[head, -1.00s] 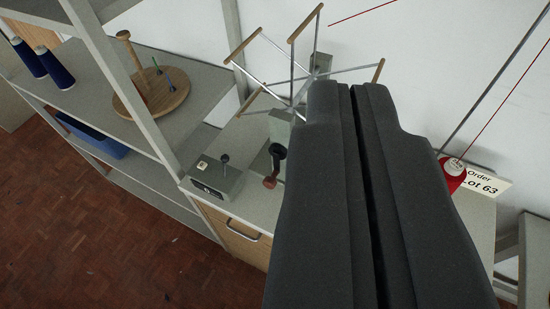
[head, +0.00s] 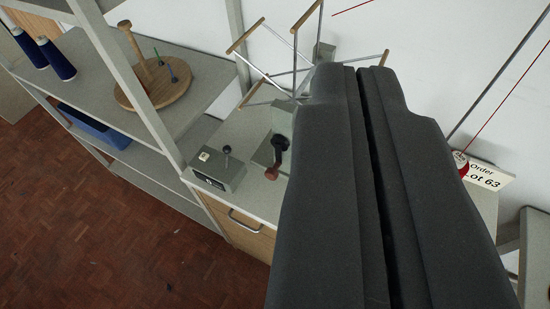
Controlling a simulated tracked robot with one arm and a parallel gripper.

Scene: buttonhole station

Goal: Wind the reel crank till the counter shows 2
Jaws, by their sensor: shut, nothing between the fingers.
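The reel (head: 295,70), with wooden bars on metal spokes, stands at the back of the bench, partly hidden behind my gripper. Its crank (head: 279,146) is a black arm with a reddish-brown knob (head: 271,173) at its lower end, just left of my gripper. A grey box (head: 218,169) with a small lever and a dark window on its front stands left of the crank; I cannot read any number on it. My gripper (head: 357,70) is shut and empty, and appears in front of the reel and bench, apart from the crank knob in the picture.
A shelf (head: 200,78) on the left holds blue thread cones (head: 57,60) and a round wooden stand (head: 152,90). A metal upright (head: 158,125) stands between shelf and bench. A red cone (head: 461,165) and a "Lot 63" card (head: 487,176) are at right.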

